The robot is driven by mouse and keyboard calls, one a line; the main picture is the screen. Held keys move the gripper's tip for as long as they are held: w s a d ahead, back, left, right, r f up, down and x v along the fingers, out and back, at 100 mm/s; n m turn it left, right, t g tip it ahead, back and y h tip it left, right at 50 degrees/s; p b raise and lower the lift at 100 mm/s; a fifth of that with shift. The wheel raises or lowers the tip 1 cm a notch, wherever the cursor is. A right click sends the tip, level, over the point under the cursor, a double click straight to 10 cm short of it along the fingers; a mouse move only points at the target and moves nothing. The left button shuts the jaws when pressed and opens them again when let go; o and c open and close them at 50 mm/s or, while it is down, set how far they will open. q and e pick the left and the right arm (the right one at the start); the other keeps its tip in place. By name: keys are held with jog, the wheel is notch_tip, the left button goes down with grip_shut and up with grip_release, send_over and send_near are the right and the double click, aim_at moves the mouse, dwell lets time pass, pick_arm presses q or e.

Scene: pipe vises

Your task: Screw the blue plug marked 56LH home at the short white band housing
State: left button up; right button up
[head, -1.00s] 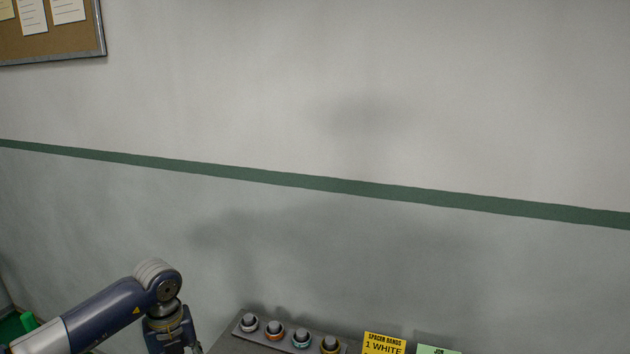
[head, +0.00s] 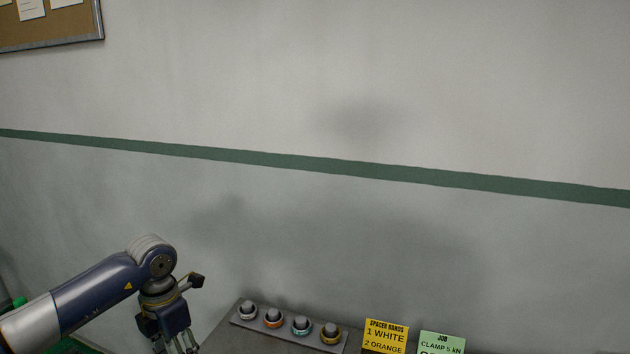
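My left gripper (head: 178,347) hangs at the bottom edge, left of the bench. Its fingers are partly cut off by the frame, so I cannot tell whether it is open or shut or holds anything. My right gripper is out of view. I see no blue plug marked 56LH and no short white band housing. A yellow card (head: 386,337) reads "SPACER BANDS, 1 WHITE, 2 ORANGE", with its lower part cut off.
A dark rack (head: 288,332) on the bench's back edge carries several grey-topped pieces with white, orange, teal and yellow bands. A plain wall with a green stripe (head: 300,162) fills most of the view. A noticeboard (head: 50,25) hangs top left. A green object (head: 18,303) shows at lower left.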

pick_arm(q)
jog(key=shift+m, duration=1.1)
jog(key=m+b, duration=0.1)
jog(key=m, duration=0.2)
jog(key=shift+f+b, duration=0.1)
jog(key=shift+b, duration=0.2)
jog(key=m+b, duration=0.1)
jog(key=m, duration=0.2)
jog(key=shift+m, duration=0.7)
jog(key=shift+f+b, duration=0.85)
jog(key=shift+f, duration=0.25)
jog(key=shift+c, duration=0.3)
